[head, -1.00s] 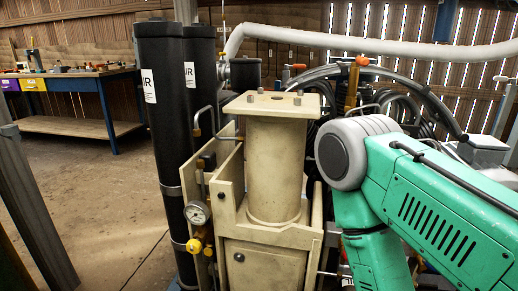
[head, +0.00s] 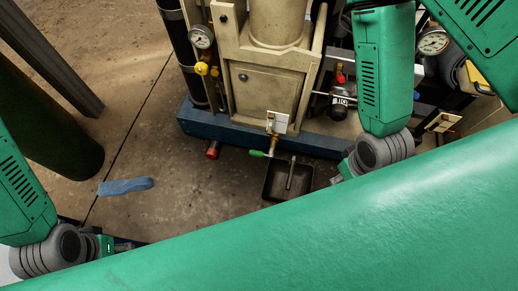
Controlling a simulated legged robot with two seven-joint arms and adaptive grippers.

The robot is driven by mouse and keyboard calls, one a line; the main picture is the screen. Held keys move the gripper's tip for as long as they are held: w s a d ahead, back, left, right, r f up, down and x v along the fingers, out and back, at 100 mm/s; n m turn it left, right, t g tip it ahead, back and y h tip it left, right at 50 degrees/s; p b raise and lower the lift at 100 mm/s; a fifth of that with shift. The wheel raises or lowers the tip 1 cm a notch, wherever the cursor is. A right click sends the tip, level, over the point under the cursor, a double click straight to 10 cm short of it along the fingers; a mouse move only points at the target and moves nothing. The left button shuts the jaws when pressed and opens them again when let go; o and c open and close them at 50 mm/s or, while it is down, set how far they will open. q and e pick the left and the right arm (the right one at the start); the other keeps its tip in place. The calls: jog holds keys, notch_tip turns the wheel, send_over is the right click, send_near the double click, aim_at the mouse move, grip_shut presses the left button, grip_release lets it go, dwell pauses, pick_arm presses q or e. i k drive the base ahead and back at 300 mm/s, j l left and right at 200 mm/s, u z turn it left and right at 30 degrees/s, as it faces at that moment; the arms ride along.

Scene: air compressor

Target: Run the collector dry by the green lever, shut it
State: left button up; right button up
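The green lever (head: 257,153) sits low on the front of the compressor, on a small brass valve (head: 273,143) below a pale tag (head: 277,123). The lever points left, roughly level. A dark open pan (head: 269,190) stands on the floor just below and right of it, with a grey rod or pipe over it. I cannot tell whether liquid is running. My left arm's wrist is at the lower left, and my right arm's wrist is right of the pan. Neither touches the lever. The fingers of both grippers are hidden behind my green body or out of frame.
A blue base beam (head: 230,131) runs under the beige compressor frame (head: 265,85). A red-capped fitting (head: 213,150) projects left of the lever. A gauge (head: 201,37) and yellow knob (head: 201,68) are above. A blue cloth-like item (head: 125,186) lies on open floor at left.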

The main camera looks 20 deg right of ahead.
aim_at(255, 153)
jog(key=k+j+z, duration=0.1)
jog(key=z, duration=0.25)
jog(key=k+z, duration=0.2)
jog(key=z, duration=0.15)
jog(key=k+z, duration=0.15)
jog(key=z, duration=0.2)
jog(key=i+j+z, duration=0.25)
jog(key=j, duration=0.3)
jog(key=i+j+z, duration=0.15)
jog(key=i+j, duration=0.05)
jog(key=j, duration=0.1)
